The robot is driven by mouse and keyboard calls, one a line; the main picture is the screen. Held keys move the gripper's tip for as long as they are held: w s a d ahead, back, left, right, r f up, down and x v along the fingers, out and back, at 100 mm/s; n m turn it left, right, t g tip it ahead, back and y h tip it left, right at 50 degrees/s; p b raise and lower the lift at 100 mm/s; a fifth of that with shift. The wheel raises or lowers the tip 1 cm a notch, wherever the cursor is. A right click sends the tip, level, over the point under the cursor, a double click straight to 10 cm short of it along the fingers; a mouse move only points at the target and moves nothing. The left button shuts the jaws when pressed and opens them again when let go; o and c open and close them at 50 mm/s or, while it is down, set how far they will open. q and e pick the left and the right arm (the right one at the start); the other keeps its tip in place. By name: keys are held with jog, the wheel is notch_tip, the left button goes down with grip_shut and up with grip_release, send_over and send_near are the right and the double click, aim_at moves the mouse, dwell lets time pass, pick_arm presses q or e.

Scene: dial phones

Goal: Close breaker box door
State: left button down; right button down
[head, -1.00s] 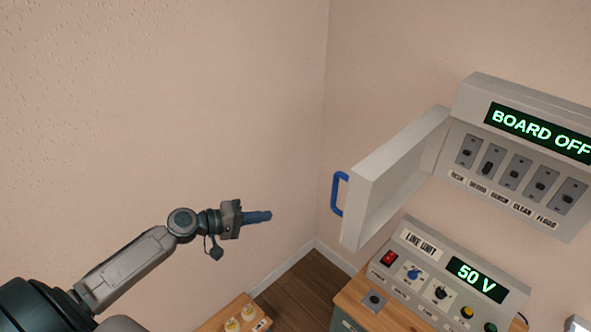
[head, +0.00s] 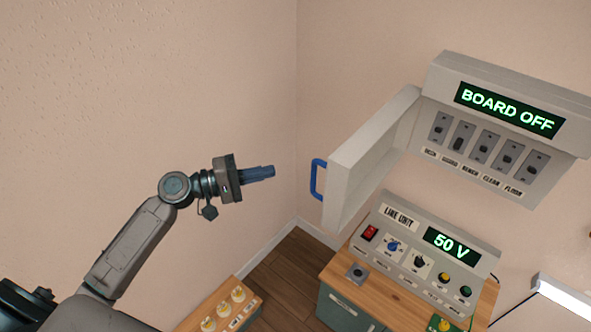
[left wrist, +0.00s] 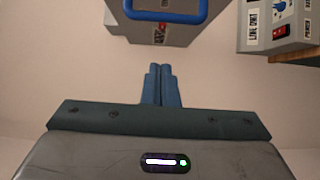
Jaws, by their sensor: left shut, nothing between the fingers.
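The breaker box (head: 505,110) is on the right wall and its display reads BOARD OFF. Its grey door (head: 372,150) stands open, swung out to the left, with a blue handle (head: 317,180) on the outer side near its free edge. My left gripper (head: 272,171) is shut and empty, to the left of the handle and apart from it. In the left wrist view the shut blue fingers (left wrist: 162,85) point toward the door (left wrist: 165,32), with the blue handle (left wrist: 165,15) at the top. My right gripper is not in view.
A low wooden surface with several pale knobs (head: 222,309) is at the bottom. A white bar-like object (head: 565,300) is at the lower right. Open air separates gripper and handle.

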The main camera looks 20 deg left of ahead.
pick_arm(q)
jog(key=w+d+p, duration=0.2)
jog(key=d+p, duration=0.2)
jog(key=d, duration=0.3)
jog(key=shift+d, duration=0.2)
jog(key=shift+s, duration=0.1)
